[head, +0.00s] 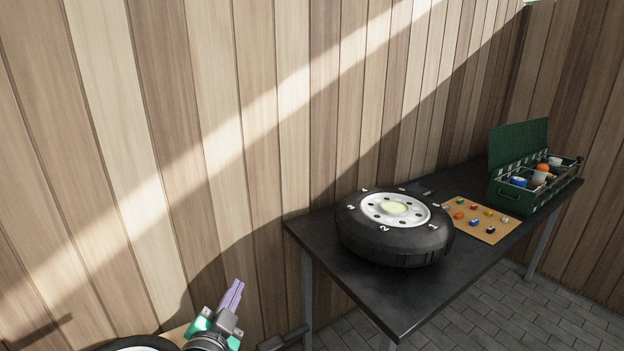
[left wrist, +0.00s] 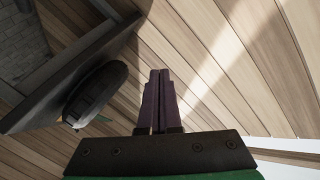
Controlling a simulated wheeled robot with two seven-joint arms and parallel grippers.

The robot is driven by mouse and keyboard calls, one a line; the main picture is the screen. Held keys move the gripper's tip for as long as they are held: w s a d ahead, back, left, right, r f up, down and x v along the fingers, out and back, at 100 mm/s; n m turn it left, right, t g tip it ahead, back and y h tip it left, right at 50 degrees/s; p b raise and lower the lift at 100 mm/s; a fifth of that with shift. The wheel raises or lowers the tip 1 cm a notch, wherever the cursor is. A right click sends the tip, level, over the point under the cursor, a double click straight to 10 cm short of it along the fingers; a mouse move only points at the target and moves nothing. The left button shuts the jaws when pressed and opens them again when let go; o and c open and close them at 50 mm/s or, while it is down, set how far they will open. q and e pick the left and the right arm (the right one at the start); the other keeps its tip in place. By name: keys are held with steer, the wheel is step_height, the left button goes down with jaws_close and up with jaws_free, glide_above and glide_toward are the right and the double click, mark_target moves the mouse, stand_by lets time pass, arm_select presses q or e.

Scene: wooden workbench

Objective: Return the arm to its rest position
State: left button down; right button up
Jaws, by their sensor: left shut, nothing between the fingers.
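My left gripper (head: 233,293) is at the bottom of the head view, left of the workbench and apart from it. Its purple fingers are closed together with nothing between them and point up towards the plank wall. The closed fingers (left wrist: 158,98) also show in the left wrist view, in front of the wooden planks. My right gripper is not in view.
A dark workbench (head: 372,296) stands at the right. On it are a tire with a numbered metal wheel (head: 368,237), a board with several small coloured pieces (head: 482,234) and an open green toolbox (head: 510,203). A plank fence (head: 260,110) stands behind. Another round black thing (head: 140,346) shows partly at the bottom edge.

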arm_select(q)
steer(key=s+a+f+n+g+y, duration=0.1)
steer(key=s+a+f+n+g, duration=0.3)
steer(key=f, duration=0.3)
steer(key=s+a+f+n+g+y, duration=0.1)
steer(key=s+a+f+g, duration=0.2)
steer(key=s+f, duration=0.3)
steer(key=s+f+n+g+h, duration=0.1)
steer(key=s+f+g, duration=0.6)
steer(key=s, duration=0.5)
steer(key=s+f+p+x, duration=0.1)
steer(key=s+x, duration=0.1)
steer(key=x, duration=0.8)
steer(key=s+p+x, duration=0.1)
steer(key=s+x, duration=0.2)
steer(key=x, duration=0.7)
steer(key=s+a+f+g+p, duration=0.1)
steer(key=s+a+f, duration=0.2)
steer(key=s+f, duration=1.1)
steer(key=s, duration=0.4)
steer(key=shift+g+p, duration=0.4)
steer(key=shift+a+f, duration=0.1)
